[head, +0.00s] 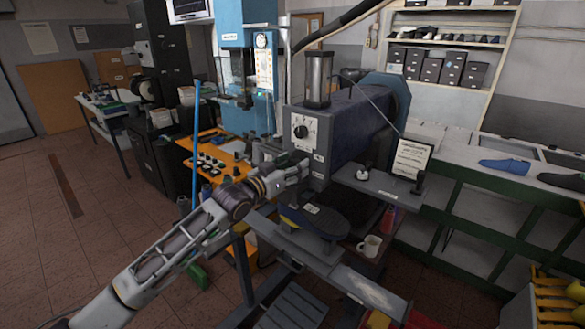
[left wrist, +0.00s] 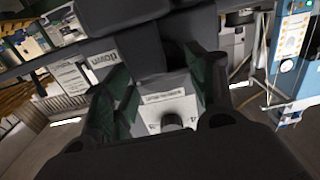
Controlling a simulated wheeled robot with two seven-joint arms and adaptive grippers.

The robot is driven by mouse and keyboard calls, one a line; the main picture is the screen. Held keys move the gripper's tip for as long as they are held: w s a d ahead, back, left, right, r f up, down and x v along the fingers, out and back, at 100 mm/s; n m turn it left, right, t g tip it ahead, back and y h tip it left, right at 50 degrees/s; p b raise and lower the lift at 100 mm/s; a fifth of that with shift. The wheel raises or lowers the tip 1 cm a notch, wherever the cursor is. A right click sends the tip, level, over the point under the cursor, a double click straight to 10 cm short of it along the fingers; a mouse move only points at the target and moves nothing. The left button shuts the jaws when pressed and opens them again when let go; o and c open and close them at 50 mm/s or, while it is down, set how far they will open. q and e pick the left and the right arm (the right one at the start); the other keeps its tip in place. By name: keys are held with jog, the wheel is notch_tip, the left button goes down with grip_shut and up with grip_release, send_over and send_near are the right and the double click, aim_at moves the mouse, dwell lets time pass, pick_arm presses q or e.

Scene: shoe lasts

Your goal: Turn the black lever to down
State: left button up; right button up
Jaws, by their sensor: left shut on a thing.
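My left gripper (head: 298,168) reaches the front face of the dark blue machine (head: 345,125), just below a black knob on a white dial plate (head: 300,128). In the left wrist view its two dark green fingers (left wrist: 163,92) stand on either side of a white labelled plate (left wrist: 168,104). A short round black piece (left wrist: 172,122) shows low between them. The gripper is shut on the black lever, which the fingers largely hide in the head view. I cannot tell the lever's exact angle. My right gripper is not in view.
A grey shelf plate (head: 375,186) with a printed card (head: 411,158) juts out to the right of my gripper. A blue press (head: 246,70) is behind on the left.

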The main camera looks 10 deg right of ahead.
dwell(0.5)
pick_arm(q)
jog(key=o, duration=1)
jog(key=shift+s+a, duration=0.1)
jog(key=shift+v, duration=5.9)
